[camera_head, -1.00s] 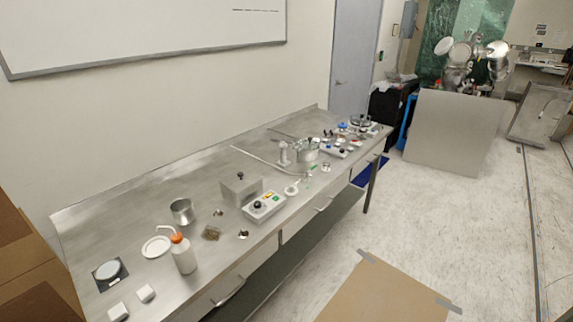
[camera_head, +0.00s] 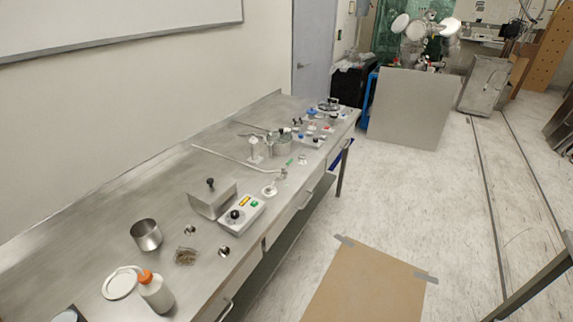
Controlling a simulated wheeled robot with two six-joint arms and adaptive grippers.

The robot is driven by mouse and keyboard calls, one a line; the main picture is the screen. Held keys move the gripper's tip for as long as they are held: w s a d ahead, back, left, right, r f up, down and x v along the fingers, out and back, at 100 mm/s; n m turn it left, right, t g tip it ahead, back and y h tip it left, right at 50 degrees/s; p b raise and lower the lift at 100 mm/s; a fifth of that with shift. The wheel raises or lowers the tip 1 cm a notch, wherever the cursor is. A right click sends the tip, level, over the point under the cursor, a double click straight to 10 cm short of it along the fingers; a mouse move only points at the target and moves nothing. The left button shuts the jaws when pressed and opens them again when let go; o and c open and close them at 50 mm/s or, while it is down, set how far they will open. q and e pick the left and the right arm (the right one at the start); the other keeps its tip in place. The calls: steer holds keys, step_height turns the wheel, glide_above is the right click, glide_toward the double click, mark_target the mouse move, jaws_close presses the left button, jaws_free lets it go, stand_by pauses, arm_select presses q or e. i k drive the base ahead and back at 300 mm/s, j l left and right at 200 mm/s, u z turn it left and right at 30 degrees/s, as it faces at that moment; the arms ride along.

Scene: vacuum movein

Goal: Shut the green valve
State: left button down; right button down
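A small green piece (camera_head: 290,162), likely the green valve's handle, shows on the steel bench (camera_head: 120,207) beside thin pale tubing. It is too small to tell whether the valve is open or shut. A white round-based fitting (camera_head: 269,190) stands just nearer to me, and a steel pot (camera_head: 281,146) with a dark green-grey top stands just beyond. Neither of my grippers is in view.
Nearer on the bench are a control box (camera_head: 238,217) with a green button, a steel box (camera_head: 212,198), a steel cup (camera_head: 146,234) and an orange-capped bottle (camera_head: 155,291). A cardboard sheet (camera_head: 363,284) lies on the floor. Open floor (camera_head: 430,190) lies right of the bench.

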mark_target(287, 165)
steer(key=i+l+u, duration=0.1)
steer(key=u, duration=0.8)
steer(key=i+l+u, duration=0.1)
steer(key=l+u, duration=0.35)
steer(key=l, duration=0.35)
steer(key=l+u, duration=0.5)
steer(key=l, duration=0.35)
steer(key=k+l, duration=0.1)
steer(key=l, duration=0.45)
